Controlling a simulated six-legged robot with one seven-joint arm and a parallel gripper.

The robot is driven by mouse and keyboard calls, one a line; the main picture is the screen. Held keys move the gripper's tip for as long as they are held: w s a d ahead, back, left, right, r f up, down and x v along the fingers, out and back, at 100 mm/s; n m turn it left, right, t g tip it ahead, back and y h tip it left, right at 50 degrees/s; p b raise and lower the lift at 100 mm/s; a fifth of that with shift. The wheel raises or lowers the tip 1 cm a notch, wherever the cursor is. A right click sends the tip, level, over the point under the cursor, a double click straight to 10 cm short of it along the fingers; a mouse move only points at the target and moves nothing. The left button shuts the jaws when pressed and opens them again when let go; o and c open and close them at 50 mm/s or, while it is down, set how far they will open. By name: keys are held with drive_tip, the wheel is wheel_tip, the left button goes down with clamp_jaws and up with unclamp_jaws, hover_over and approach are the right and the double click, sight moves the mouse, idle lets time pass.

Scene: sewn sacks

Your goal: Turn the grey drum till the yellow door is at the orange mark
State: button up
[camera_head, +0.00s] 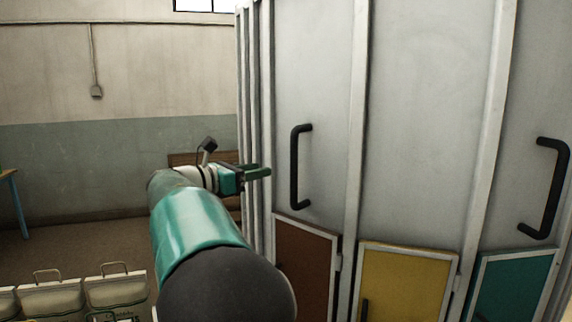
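The grey drum (420,110) fills the right half of the view, its tall panels divided by pale vertical ribs. The yellow door (402,284) is low on the drum, between a brown door (304,262) on its left and a teal door (512,286) on its right. A black bar handle (297,168) stands above the brown door, and another black handle (547,188) is at the right edge. My gripper (262,172) is left of the nearer handle, pointing right toward the drum, apart from that handle. Its finger gap is not clear. No orange mark shows.
Several pale sacks with handles (116,287) stand at the lower left. A wooden bench or board (190,159) is by the back wall, partly behind my arm. A blue-legged table (17,200) is at the left edge. The floor between is open.

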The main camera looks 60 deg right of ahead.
sight(291, 164)
drive_tip(key=x, duration=1.2)
drive_tip(key=shift+s+d+f, duration=0.1)
drive_tip(key=shift+s, duration=0.05)
clamp_jaws()
idle(0.9)
